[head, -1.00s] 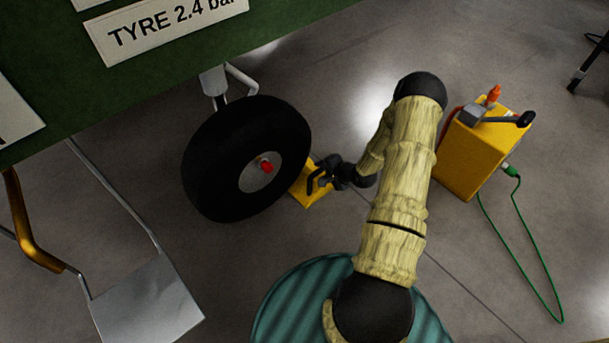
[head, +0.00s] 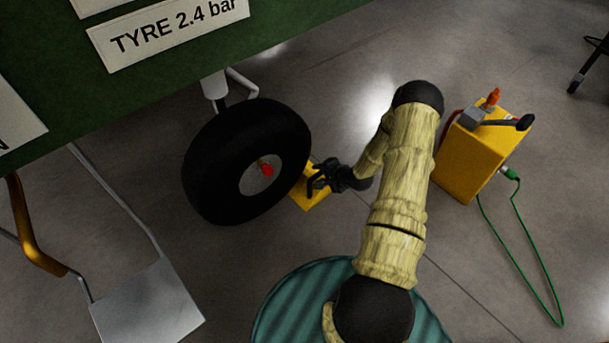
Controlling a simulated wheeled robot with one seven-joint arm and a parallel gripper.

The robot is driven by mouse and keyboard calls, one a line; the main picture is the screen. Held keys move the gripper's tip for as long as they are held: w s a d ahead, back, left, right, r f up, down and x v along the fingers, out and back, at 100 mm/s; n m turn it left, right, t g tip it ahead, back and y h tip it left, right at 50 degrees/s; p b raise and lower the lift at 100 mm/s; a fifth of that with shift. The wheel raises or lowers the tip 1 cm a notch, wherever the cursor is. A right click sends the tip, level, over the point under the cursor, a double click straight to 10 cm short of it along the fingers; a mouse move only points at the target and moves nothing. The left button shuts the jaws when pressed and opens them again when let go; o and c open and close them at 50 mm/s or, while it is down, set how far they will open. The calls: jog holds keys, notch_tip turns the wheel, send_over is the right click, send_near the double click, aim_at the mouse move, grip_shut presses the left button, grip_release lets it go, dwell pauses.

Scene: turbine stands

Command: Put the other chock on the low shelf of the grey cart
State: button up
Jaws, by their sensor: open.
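A yellow chock (head: 312,199) sits on the floor against the right side of the black tyre (head: 215,150), partly hidden by my gripper. My gripper (head: 313,180) is open at the chock, its dark fingers over the chock's upper part. I cannot tell whether the fingers touch it. No grey cart with a low shelf can be made out for certain. A metal plate on a tubular frame (head: 150,305) shows at the lower left, and I cannot tell whether it belongs to a cart.
A yellow box (head: 470,155) with a lever and an orange-tipped fitting stands to the right. A green cable (head: 520,240) runs from it over the floor. A green panel with labels (head: 170,30) overhangs the wheel. The floor at lower right is mostly clear.

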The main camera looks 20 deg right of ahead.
jog(key=shift+r+p, duration=0.1)
jog(key=shift+p, duration=0.25)
dwell(0.3)
grip_shut()
jog(key=shift+w, duration=0.1)
dwell(1.2)
